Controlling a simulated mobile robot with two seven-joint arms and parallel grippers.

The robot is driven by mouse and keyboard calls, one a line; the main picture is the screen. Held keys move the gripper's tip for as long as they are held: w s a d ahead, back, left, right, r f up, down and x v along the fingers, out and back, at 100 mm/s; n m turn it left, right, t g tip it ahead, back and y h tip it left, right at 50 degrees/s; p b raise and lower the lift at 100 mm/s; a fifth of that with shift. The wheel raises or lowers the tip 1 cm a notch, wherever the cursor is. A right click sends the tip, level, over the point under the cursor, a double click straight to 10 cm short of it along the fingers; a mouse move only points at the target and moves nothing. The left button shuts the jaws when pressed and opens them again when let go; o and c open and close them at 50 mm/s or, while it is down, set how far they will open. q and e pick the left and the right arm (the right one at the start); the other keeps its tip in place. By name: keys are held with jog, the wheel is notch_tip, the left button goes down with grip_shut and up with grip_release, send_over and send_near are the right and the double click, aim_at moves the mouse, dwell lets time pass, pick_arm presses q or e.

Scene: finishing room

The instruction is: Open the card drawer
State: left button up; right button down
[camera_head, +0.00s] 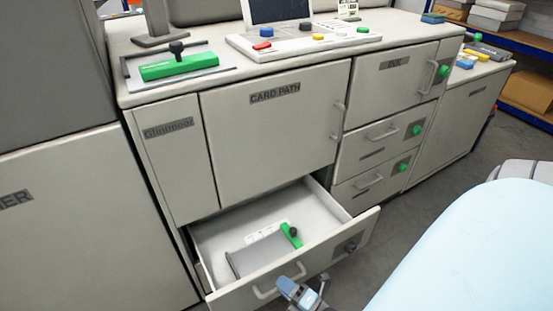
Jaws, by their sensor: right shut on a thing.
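The card drawer (215,256) is the bottom drawer under the "CARD PATH" door, and it is pulled well out. Its inside shows a grey plate and a green clamp (291,235) with a black knob. My left gripper is not in view.
The "CARD PATH" door (270,130) above is shut. The "INK" door (393,72) and two drawers with green knobs on the right are shut. A control panel (300,38) and a green-handled tray (178,66) are on top. Grey floor lies right of the open drawer.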

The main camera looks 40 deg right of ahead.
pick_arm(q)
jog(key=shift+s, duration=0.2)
pick_arm(e)
jog(key=shift+s+a, duration=0.15)
jog(key=shift+s, duration=0.45)
jog(key=c, duration=1.1)
grip_release()
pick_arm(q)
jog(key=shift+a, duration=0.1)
